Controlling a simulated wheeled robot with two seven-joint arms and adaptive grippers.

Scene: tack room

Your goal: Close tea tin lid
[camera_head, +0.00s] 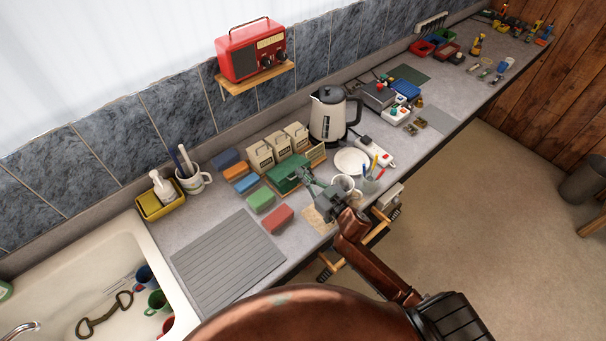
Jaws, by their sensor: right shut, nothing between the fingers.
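A dark green box (283,178), which looks like the tea tin, sits on the counter in front of several cream canisters (261,157). Its lid is too small and partly covered to tell how far open it is. My right gripper (303,174) reaches in from the lower right, its fingers shut and empty at the right side of the green box. I cannot tell whether the fingertips touch it. My left gripper does not show.
Small coloured boxes, such as a red one (278,219), lie left and front of the tin. A kettle (328,117), white plate (351,161) and mugs crowd the right. A grey ridged mat (228,262) and sink (80,275) lie left.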

